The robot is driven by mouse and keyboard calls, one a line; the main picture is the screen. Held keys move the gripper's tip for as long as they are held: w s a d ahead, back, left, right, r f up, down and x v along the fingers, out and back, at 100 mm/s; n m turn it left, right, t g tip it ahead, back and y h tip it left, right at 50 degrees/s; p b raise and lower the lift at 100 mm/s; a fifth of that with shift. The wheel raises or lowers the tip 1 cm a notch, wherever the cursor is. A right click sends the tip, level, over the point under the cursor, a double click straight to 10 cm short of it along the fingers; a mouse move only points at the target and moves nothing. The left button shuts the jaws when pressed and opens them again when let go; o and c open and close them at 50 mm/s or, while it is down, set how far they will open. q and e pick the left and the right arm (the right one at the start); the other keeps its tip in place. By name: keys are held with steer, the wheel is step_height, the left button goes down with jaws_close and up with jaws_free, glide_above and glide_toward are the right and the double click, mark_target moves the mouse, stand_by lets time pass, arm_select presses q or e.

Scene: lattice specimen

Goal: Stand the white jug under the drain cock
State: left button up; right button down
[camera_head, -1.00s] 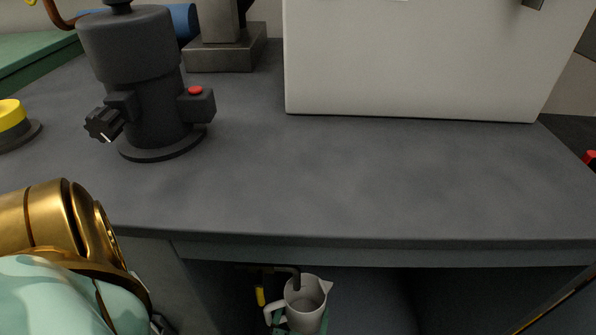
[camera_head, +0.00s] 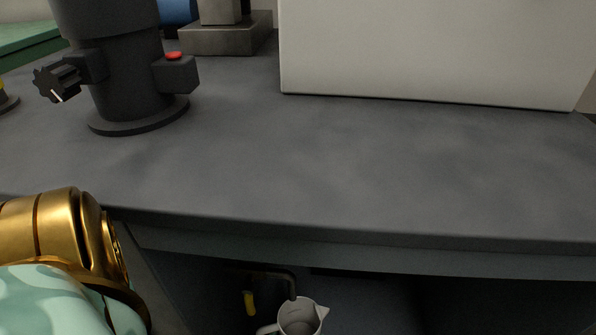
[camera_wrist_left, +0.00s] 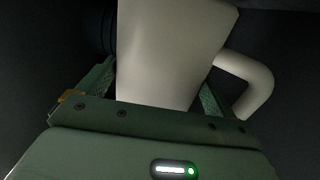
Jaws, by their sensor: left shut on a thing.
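The white jug (camera_head: 300,317) is under the counter at the bottom of the head view, its handle to the left and its lower part cut off. The drain cock has a bent pipe (camera_head: 272,274) and a yellow lever (camera_head: 249,303). The pipe's downturned end appears at the back of the jug's rim; I cannot tell the depth between them. In the left wrist view the jug (camera_wrist_left: 165,50) fills the middle, its handle at right. My left gripper (camera_wrist_left: 155,97) is shut on it, a green finger on each side. My right gripper is not in view.
The counter top (camera_head: 330,160) overhangs the dark recess holding the jug. A dark instrument (camera_head: 125,80) with a knob and red button stands on it at left, and a large pale box (camera_head: 430,50) stands at the back. The counter's middle is bare.

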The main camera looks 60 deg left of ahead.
arm_select(q)
steer(key=shift+f, duration=0.1)
steer(key=shift+f, duration=0.4)
steer(key=shift+s, duration=0.1)
steer(key=o, duration=0.7)
steer(key=shift+f, duration=0.1)
steer(key=shift+o, duration=0.2)
